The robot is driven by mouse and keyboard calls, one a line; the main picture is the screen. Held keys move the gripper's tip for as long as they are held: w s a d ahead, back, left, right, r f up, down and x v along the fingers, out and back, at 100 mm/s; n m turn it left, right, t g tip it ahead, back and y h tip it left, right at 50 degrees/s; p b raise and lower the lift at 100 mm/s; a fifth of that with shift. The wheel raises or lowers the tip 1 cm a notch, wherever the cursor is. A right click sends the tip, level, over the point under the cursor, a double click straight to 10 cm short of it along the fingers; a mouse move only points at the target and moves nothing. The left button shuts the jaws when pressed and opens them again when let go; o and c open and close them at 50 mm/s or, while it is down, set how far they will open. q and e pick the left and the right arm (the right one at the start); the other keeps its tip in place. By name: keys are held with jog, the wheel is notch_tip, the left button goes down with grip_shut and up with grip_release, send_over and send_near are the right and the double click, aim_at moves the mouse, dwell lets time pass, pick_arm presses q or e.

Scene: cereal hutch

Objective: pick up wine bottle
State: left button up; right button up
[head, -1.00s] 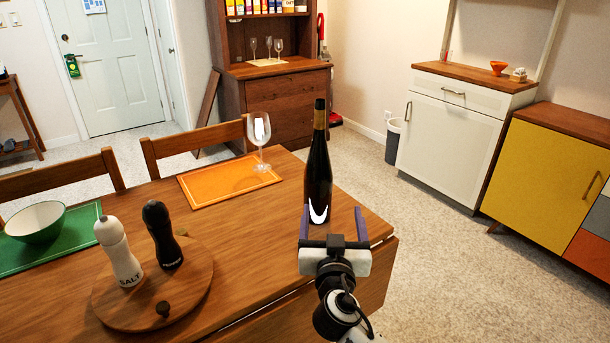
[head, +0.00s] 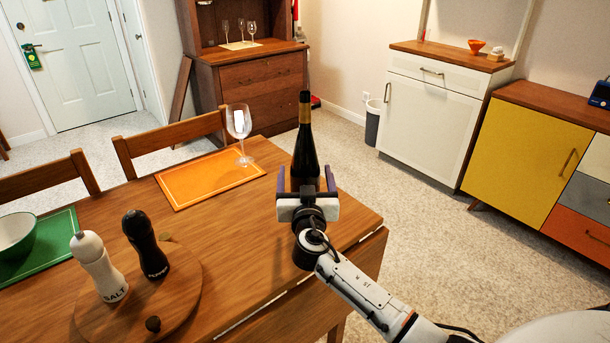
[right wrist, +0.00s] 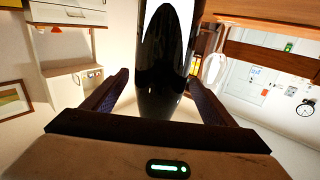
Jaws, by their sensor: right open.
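A dark wine bottle (head: 305,148) with a gold neck band stands upright near the right end of the wooden table. My right gripper (head: 306,178) is open in front of it, with one finger to each side of the bottle's lower part in the head view. In the right wrist view the bottle (right wrist: 166,60) fills the middle between the two spread fingers (right wrist: 160,92). Whether either finger touches the glass cannot be told. The bottle's base is hidden behind my gripper in the head view. My left gripper is not in view.
A wine glass (head: 239,130) stands on the orange placemat (head: 205,182), left of the bottle. Salt (head: 98,268) and pepper (head: 146,246) mills stand on a round board (head: 185,290). A green placemat (head: 55,245) with a bowl lies far left. The table's right edge is close.

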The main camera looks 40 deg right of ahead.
jog(key=shift+w+d, duration=0.35)
jog(key=shift+w, duration=0.15)
jog(key=c, duration=1.7)
jog(key=shift+r, duration=0.1)
jog(key=shift+c, duration=0.6)
jog(key=shift+r, duration=0.15)
